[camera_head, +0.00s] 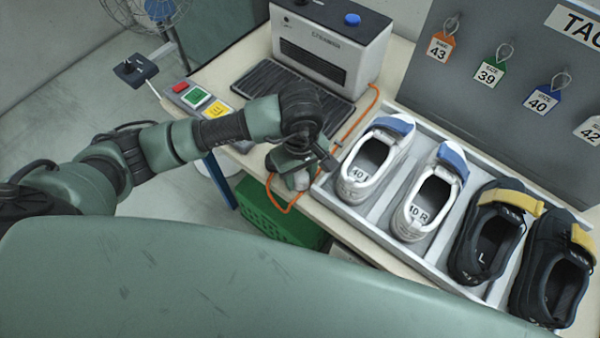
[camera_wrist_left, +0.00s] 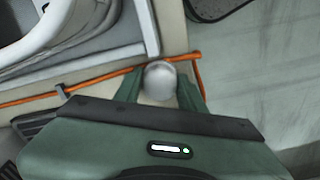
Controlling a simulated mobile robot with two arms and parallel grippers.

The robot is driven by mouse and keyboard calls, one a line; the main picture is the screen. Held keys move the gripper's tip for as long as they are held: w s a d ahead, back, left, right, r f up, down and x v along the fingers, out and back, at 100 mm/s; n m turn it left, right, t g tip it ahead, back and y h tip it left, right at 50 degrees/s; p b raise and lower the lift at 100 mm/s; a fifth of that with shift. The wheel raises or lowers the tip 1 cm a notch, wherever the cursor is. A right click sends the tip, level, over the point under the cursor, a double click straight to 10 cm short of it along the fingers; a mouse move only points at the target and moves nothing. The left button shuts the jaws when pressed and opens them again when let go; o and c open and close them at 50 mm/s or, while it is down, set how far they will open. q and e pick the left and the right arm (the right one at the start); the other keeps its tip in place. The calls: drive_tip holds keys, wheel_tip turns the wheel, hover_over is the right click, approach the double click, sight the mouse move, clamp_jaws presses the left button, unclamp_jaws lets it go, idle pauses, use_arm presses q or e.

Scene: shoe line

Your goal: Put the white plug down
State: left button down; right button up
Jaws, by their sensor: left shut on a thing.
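The white plug (camera_wrist_left: 160,80) is between the two green fingers of my left gripper (camera_wrist_left: 160,92) in the left wrist view. The gripper is shut on it. In the head view my left gripper (camera_head: 294,172) is at the front edge of the table, just left of the shoe tray, and the plug shows as a small pale piece (camera_head: 300,181) at the fingers, partly hidden. Whether the plug touches the table, I cannot tell. My right gripper is not in view.
An orange cord (camera_head: 357,121) runs from the steamer (camera_head: 330,45) past my gripper. The white shoe tray (camera_head: 352,212) holds two white and two dark shoes. A button panel (camera_head: 196,99) stands on the left. A green crate (camera_head: 262,215) is below the table edge.

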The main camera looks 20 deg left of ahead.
sight(300, 174)
use_arm(q)
drive_tip(key=shift+f+b, duration=0.2)
drive_tip(key=shift+b, duration=0.1)
drive_tip(key=c, duration=0.8)
unclamp_jaws()
drive_tip(key=shift+r, duration=0.1)
drive_tip(key=shift+c, duration=0.2)
drive_tip(key=shift+r+p, duration=0.25)
drive_tip(key=shift+p, duration=0.15)
wheel_tip(300, 174, up, 12)
drive_tip(key=b, duration=0.3)
drive_tip(key=shift+s+f, duration=0.1)
drive_tip(key=shift+f, duration=0.05)
